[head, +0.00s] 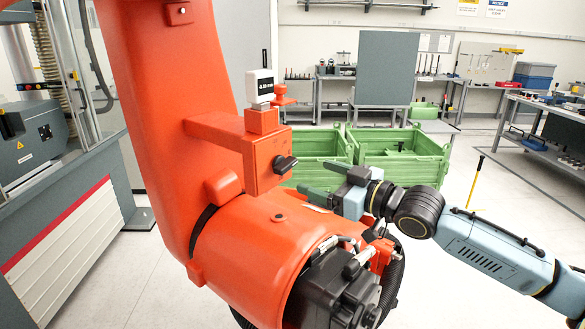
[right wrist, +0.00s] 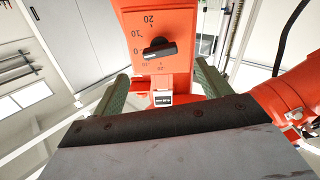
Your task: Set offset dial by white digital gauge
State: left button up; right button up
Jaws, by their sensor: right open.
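The offset dial is a black knob (head: 285,164) on the face of an orange box bracket on the large orange machine arm. In the right wrist view the knob (right wrist: 159,49) sits on an orange plate with a printed scale, its left end near the 0 mark. The white digital gauge (head: 260,86) stands on top of the bracket with a dark display; its digits are too small to read surely. It also shows in the right wrist view (right wrist: 162,99). My right gripper (head: 312,180) is open and empty, its fingers apart, facing the knob without touching it. My left gripper is out of view.
The orange machine arm (head: 160,100) fills the left and centre. Green crates (head: 405,155) stand on the floor behind my right gripper. A grey machine cabinet (head: 45,225) is at the left.

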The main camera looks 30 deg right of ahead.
aim_at(290, 167)
jog(key=p+x, duration=0.1)
jog(key=x, duration=0.5)
jog(key=shift+w+r, duration=0.1)
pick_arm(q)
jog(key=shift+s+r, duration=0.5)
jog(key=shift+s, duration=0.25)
pick_arm(e)
jog(key=shift+x, duration=0.9)
jog(key=shift+a, duration=0.1)
jog(key=c, duration=1)
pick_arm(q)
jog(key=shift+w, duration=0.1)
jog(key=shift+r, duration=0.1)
pick_arm(e)
jog(key=shift+n, duration=0.3)
jog(key=n+p, duration=0.1)
jog(key=n, duration=0.3)
jog(key=shift+p, duration=0.3)
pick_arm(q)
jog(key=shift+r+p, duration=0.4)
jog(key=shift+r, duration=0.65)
pick_arm(e)
jog(key=shift+n, duration=1.6)
